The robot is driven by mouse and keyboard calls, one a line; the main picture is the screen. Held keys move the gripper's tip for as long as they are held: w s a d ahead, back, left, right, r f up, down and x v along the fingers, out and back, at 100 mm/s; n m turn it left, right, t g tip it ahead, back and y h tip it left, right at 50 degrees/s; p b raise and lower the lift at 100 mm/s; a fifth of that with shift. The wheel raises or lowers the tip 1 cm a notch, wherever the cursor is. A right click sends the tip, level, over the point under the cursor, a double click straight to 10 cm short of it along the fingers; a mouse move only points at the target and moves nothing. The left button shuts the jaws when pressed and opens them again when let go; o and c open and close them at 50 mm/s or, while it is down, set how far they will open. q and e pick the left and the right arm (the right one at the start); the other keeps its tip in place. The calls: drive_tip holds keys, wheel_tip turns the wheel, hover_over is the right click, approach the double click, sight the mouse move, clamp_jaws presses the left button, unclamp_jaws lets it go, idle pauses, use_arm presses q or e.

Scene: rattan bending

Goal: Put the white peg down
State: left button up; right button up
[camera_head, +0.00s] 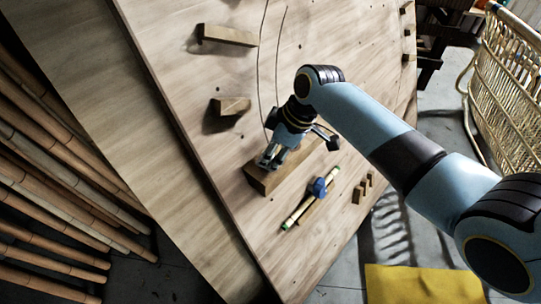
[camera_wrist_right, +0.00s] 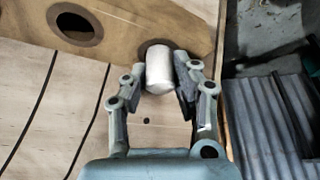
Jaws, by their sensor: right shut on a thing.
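The white peg (camera_wrist_right: 159,72) sits between the fingertips of my right gripper (camera_wrist_right: 160,86) in the right wrist view. The gripper is shut on it. The peg's far end meets a dark round hole in a wooden block (camera_wrist_right: 115,20); how deep it goes in I cannot tell. A second hole (camera_wrist_right: 75,24) in the block is empty. In the head view my right gripper (camera_head: 268,161) is over the wooden block (camera_head: 262,182) on the tilted-looking board, and I cannot make out the peg there. My left gripper is not in view.
A rod with green ends (camera_head: 291,220) and a blue piece (camera_head: 318,187) lie near the block. Small wooden blocks (camera_head: 230,105) stand on the board (camera_head: 190,60).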

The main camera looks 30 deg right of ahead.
drive_tip(key=shift+f, duration=0.2)
drive_tip(key=shift+f, duration=0.15)
drive_tip(key=o, duration=1)
drive_tip(key=p+v, duration=0.3)
drive_tip(key=v, duration=0.9)
drive_tip(key=s+d+f+m+h, duration=0.15)
drive_tip(key=s+f, duration=0.25)
drive_tip(key=f, duration=0.4)
drive_tip(key=s+d+f+m+g, duration=0.1)
drive_tip(key=s+d+f+m, duration=0.2)
drive_tip(key=f, duration=0.4)
drive_tip(key=s+d+f+m+h, duration=0.1)
drive_tip(key=s+f+m, duration=0.1)
drive_tip(key=s+f, duration=0.5)
drive_tip(key=s+f+m, duration=0.1)
drive_tip(key=s+f, duration=0.3)
drive_tip(key=s, duration=0.4)
drive_tip(key=s+f+h, duration=0.1)
drive_tip(key=s+f, duration=0.4)
drive_tip(key=s, duration=0.4)
drive_tip(key=s+f+m+g, duration=0.1)
drive_tip(key=s+f, duration=0.3)
drive_tip(key=s, duration=0.5)
drive_tip(key=shift+a+f+m+h, duration=0.25)
drive_tip(key=shift+a+f+m, duration=0.05)
drive_tip(key=shift+f+m, duration=0.1)
